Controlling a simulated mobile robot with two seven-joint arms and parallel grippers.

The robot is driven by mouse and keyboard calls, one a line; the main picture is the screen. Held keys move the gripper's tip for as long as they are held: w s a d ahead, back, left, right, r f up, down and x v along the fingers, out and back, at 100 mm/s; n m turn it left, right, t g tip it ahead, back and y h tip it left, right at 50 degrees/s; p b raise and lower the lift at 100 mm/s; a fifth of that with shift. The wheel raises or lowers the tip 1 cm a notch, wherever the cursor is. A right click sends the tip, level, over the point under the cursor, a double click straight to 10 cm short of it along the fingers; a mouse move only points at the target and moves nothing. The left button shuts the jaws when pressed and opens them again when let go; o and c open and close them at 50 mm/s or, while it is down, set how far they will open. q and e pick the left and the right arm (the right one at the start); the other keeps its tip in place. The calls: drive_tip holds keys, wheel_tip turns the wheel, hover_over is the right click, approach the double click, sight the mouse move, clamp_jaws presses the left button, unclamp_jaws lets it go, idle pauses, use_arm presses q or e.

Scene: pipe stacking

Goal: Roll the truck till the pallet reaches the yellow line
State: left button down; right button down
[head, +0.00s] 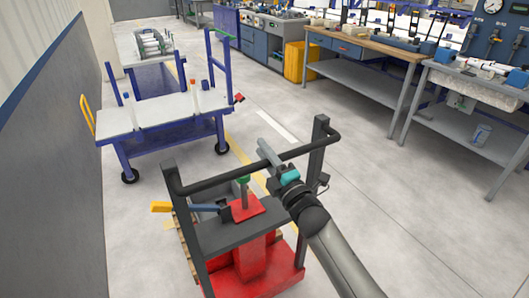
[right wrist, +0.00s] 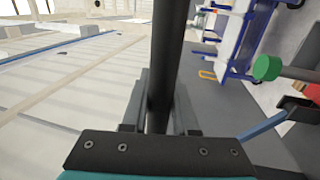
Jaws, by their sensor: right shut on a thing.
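The red truck (head: 255,262) stands in the lower middle of the head view, with a black push handle (head: 215,181) across its top. My right gripper (head: 272,158) is shut on the right part of this handle. In the right wrist view the dark bar (right wrist: 166,60) runs between the jaws (right wrist: 158,112). Slivers of a wooden pallet (head: 185,243) show beside the truck; the rest is hidden behind it. A yellow line (head: 240,153) on the floor runs toward the truck's far side; whether the pallet touches it is hidden. My left gripper is not in view.
A blue cart (head: 165,107) with pale tops stands beyond the truck at the left, near a grey wall (head: 50,150). Workbenches (head: 365,48) line the right side. Open floor (head: 345,135) lies between truck and benches.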

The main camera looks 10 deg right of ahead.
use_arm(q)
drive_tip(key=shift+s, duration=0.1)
use_arm(e)
drive_tip(key=shift+f, duration=0.2)
drive_tip(key=c, duration=1)
unclamp_jaws()
drive_tip(key=shift+c, duration=0.2)
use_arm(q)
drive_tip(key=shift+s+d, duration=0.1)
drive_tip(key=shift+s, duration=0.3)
use_arm(e)
drive_tip(key=o, duration=0.3)
drive_tip(key=shift+r, duration=0.15)
drive_tip(key=shift+o, duration=0.2)
drive_tip(key=shift+s, duration=0.1)
use_arm(q)
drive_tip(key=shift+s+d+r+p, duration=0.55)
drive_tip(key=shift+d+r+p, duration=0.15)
drive_tip(key=shift+p, duration=0.1)
use_arm(e)
drive_tip(key=v, duration=1.5)
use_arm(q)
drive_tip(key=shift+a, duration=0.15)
